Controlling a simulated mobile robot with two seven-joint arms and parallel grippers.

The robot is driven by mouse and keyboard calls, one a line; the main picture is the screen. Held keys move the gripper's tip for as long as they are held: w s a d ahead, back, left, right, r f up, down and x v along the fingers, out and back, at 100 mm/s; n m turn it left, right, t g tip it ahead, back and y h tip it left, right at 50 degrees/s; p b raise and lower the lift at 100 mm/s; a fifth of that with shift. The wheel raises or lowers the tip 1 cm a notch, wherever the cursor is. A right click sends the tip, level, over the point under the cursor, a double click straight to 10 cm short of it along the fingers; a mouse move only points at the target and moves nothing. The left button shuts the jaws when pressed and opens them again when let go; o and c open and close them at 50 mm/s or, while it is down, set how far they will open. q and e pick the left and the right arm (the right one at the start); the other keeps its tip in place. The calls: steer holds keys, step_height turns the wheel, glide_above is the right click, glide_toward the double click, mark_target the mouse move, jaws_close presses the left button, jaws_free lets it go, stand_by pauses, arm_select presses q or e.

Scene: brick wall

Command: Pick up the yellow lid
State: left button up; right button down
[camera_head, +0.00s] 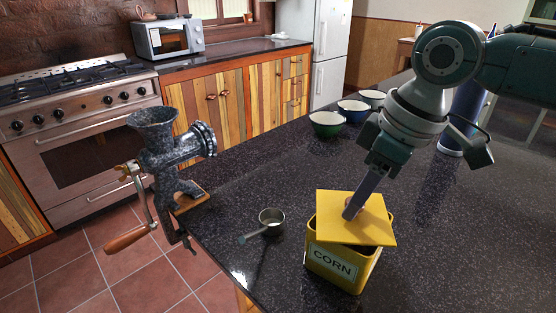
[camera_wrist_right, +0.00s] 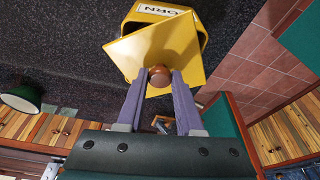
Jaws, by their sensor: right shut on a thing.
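The yellow lid (camera_head: 335,230) is a square plate with a round brown knob. It sits turned and slightly tilted over the yellow tin marked CORN (camera_head: 340,270), leaving part of the tin's opening showing at the right. My right gripper (camera_head: 352,212) is shut on the lid's knob from above. In the right wrist view the two fingers (camera_wrist_right: 159,82) flank the brown knob (camera_wrist_right: 159,75), with the lid (camera_wrist_right: 150,50) beyond it and the tin (camera_wrist_right: 165,12) behind. I cannot tell whether the lid still touches the rim. My left gripper is not in view.
A small metal measuring cup (camera_head: 271,218) lies left of the tin. A grinder (camera_head: 165,150) is clamped at the counter's left edge. Bowls in green (camera_head: 327,124), blue (camera_head: 354,110) and white (camera_head: 372,97) stand farther back. The dark counter right of the tin is clear.

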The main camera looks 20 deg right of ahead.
steer(key=shift+r, duration=0.1)
step_height(320, 180, up, 19)
step_height(320, 180, down, 12)
steer(key=p, duration=0.3)
steer(key=shift+r+p, duration=0.15)
steer(key=shift+p, duration=0.15)
steer(key=shift+f+b, duration=0.3)
steer(key=shift+f, duration=0.25)
step_height(320, 180, down, 4)
steer(key=b, duration=0.5)
steer(key=shift+r, duration=0.1)
steer(key=shift+s+f, duration=0.1)
steer(key=shift+f, duration=0.15)
steer(key=shift+f+b, duration=0.4)
steer(key=shift+f, duration=0.4)
